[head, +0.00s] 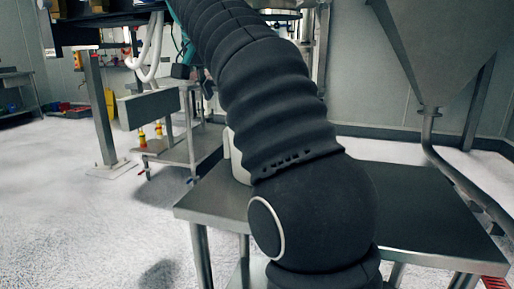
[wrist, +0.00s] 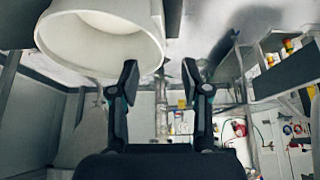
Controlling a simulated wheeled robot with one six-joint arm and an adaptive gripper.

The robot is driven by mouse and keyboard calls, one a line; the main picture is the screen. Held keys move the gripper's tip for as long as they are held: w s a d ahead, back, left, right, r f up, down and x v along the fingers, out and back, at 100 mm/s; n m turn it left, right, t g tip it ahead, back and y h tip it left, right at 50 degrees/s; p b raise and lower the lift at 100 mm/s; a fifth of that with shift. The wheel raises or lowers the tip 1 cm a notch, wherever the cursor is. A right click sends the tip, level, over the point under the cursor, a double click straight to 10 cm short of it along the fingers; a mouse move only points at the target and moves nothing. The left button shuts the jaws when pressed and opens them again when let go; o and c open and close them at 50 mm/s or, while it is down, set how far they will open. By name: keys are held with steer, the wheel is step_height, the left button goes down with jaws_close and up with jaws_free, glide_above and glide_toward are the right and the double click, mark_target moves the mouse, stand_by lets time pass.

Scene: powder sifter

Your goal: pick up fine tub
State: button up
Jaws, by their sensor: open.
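A white round tub (wrist: 45,35) shows large at the upper left of the wrist view, with its open mouth facing the picture's lower side. No label on it is visible. In the head view a small part of a white tub (head: 238,160) shows on the steel table (head: 420,205), mostly hidden behind my arm. My gripper (wrist: 160,72) is open and empty in the wrist view. The tub is close to its left finger in the picture; I cannot tell whether they touch. The gripper is hidden in the head view.
A steel hopper (head: 440,45) with a pipe stands behind the table at the right. A low steel trolley (head: 180,150) stands left of the table, beside a grey post (head: 100,110). The floor at the left is mostly clear.

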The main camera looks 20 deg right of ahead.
steer(key=b+x, duration=0.2)
steer(key=x, duration=1)
jaws_close()
steer(key=shift+r, duration=0.15)
